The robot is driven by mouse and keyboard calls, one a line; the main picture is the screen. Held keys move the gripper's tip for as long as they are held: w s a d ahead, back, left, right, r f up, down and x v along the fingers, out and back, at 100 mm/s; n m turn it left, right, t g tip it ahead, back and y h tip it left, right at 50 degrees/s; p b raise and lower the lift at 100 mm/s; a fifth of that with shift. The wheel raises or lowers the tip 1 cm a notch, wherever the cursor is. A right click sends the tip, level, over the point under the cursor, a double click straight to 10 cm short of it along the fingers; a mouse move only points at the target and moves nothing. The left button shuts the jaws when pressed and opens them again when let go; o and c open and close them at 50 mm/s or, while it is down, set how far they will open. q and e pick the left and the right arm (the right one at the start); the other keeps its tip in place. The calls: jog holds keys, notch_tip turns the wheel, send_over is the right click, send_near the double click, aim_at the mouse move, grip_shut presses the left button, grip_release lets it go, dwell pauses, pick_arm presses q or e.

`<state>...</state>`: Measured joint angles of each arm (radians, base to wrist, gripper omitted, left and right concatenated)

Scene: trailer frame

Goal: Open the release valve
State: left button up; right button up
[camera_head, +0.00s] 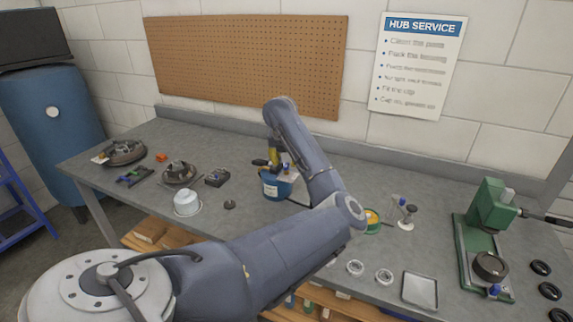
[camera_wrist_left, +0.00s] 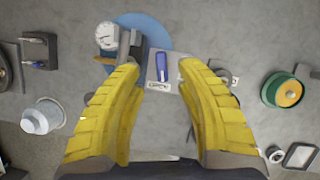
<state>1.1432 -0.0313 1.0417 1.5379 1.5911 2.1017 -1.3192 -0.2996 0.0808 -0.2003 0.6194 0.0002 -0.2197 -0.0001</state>
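A blue round pot (camera_head: 276,188) with a pale label stands on the workbench under my left gripper. In the left wrist view its blue top (camera_wrist_left: 140,22) carries a white round gauge (camera_wrist_left: 106,35) and a grey fitting (camera_wrist_left: 131,45). A small blue lever (camera_wrist_left: 161,67) on a white labelled plate (camera_wrist_left: 159,87) shows between the fingertips; I cannot tell surely whether it is the release valve. My left gripper (camera_head: 274,157) points down over the pot, its yellow fingers (camera_wrist_left: 160,75) spread apart with nothing held. Contact with the fittings is not visible. My right gripper is out of view.
On the workbench (camera_head: 330,250), a white cup (camera_head: 187,203) and a dark block (camera_head: 216,177) stand left of the pot. A green-and-orange tin (camera_head: 372,220) stands to the right, then a green press (camera_head: 490,215). A metal tray (camera_head: 420,291) lies near the front edge.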

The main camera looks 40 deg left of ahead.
pick_arm(q)
jog(key=shift+v, duration=2.5)
jog(key=shift+w+d, duration=0.1)
jog(key=shift+d, duration=0.05)
